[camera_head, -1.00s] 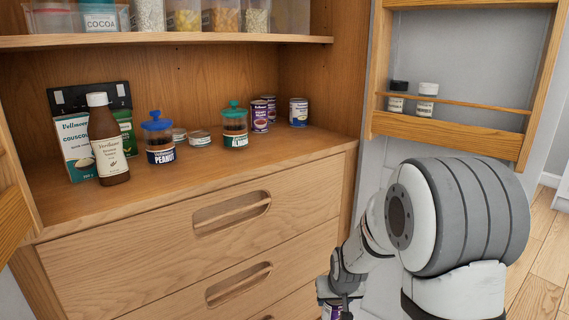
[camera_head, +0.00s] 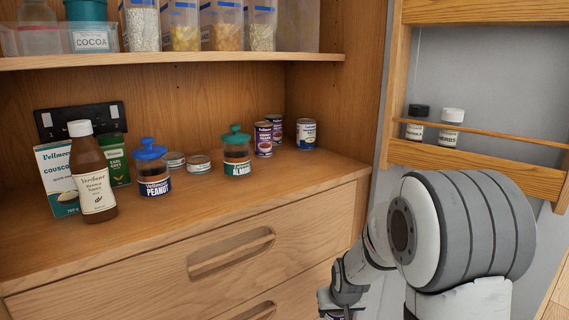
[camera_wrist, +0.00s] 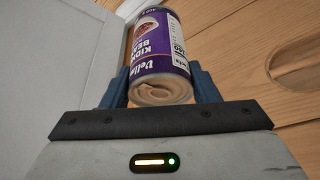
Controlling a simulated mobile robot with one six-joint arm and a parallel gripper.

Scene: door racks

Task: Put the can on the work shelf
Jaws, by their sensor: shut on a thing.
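The can, purple and white with a kidney bean label, shows in the wrist view (camera_wrist: 162,48). My gripper (camera_wrist: 160,82) is shut on it, with a blue finger on each side. In the head view my gripper (camera_head: 338,305) is at the bottom edge, in front of the drawers and below the work shelf; the can is mostly cut off there. The work shelf (camera_head: 225,205) is the wooden surface above the drawers, with a bare strip along its front.
On the shelf stand a brown bottle (camera_head: 92,180), a peanut jar (camera_head: 153,172), an almond jar (camera_head: 237,155), small tins and several cans (camera_head: 306,134) at the back right. An upper shelf (camera_head: 170,58) overhangs. The door rack (camera_head: 470,155) is at the right.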

